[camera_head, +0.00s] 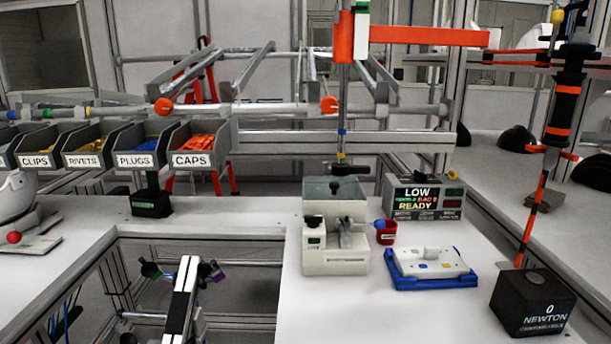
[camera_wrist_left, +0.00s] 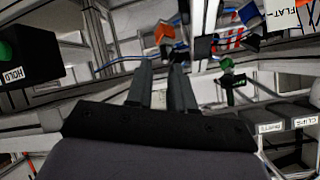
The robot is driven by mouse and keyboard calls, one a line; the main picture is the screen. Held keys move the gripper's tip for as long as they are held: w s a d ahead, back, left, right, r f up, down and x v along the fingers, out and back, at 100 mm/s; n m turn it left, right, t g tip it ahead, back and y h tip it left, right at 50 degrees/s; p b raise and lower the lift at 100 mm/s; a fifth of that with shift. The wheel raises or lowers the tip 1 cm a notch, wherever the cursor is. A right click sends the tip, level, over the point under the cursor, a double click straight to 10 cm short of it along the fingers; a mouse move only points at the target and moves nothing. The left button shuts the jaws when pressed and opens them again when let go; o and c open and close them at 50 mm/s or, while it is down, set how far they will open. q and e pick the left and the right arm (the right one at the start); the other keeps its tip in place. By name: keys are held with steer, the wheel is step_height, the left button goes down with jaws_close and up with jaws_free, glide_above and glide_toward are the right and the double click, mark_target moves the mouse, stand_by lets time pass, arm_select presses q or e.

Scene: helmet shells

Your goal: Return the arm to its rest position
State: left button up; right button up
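My left gripper (camera_wrist_left: 162,68) shows in the left wrist view with its two dark fingers apart and parallel. I see nothing between the fingers; only the distant background of rails and small coloured parts shows there. In the head view, a black-and-white link stands over the gap at the lower left; I cannot clearly make out gripper fingers on it. My right gripper is in neither view.
A white bench carries a pale machine (camera_head: 335,245), a red cup (camera_head: 386,233), a blue tray (camera_head: 432,281), a READY display (camera_head: 424,197) and a black NEWTON block (camera_head: 533,302). Labelled bins, including CAPS (camera_head: 193,160), hang at left. A HOLD box (camera_wrist_left: 30,58) shows in the wrist view.

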arm_select(q)
steer(key=s+a+f+n+g, duration=0.2)
steer(key=s+f+g, duration=0.2)
steer(key=s, duration=0.6)
steer(key=s+a+f+n+g, duration=0.1)
steer(key=s+a+f+g, duration=0.1)
steer(key=s+f+g, duration=0.5)
steer(key=w+d+f+t+h, duration=0.2)
steer(key=f+t, duration=0.4)
steer(key=t, duration=0.3)
steer(key=shift+w+d+f+p, duration=0.3)
steer(key=shift+w+d, duration=0.3)
steer(key=shift+w, duration=0.6)
